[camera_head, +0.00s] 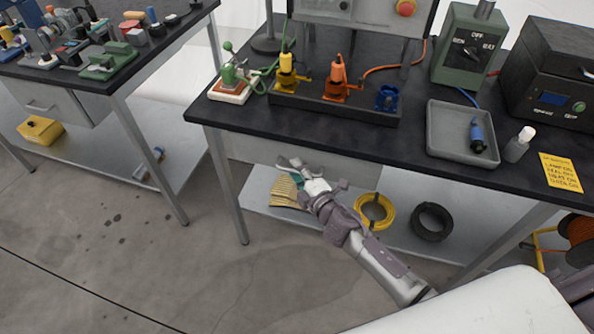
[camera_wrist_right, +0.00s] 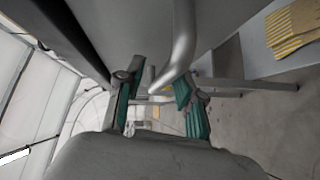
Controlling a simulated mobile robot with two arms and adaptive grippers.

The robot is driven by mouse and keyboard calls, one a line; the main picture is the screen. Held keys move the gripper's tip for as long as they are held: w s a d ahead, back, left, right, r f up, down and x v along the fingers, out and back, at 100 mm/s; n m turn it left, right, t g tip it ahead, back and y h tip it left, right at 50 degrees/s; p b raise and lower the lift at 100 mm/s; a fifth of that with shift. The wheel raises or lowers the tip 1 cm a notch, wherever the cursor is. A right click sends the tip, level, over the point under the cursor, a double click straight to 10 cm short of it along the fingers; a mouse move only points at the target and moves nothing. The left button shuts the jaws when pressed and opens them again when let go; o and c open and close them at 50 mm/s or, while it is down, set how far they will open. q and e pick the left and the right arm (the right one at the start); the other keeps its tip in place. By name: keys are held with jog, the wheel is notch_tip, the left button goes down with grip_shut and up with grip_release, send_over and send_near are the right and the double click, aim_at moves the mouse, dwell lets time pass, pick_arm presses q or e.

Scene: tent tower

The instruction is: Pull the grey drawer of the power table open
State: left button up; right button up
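The grey drawer (camera_head: 250,150) is under the black top of the power table (camera_head: 215,112), at its left part. Its front looks about flush with the table edge, so it appears closed. My right gripper (camera_head: 290,170) is in front of the drawer and covers its handle in the head view. In the right wrist view a curved metal handle (camera_wrist_right: 184,50) hangs from the grey front and reaches down between the two teal-padded fingers. The right gripper (camera_wrist_right: 157,103) is open, with a gap between each finger and the handle. My left gripper is not in view.
A table leg (camera_head: 226,185) stands left of the gripper. Another table (camera_head: 100,95) is at left, with open floor between and in front.

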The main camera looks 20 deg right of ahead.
jog(key=shift+w, duration=0.2)
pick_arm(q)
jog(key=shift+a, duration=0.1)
pick_arm(e)
grip_shut()
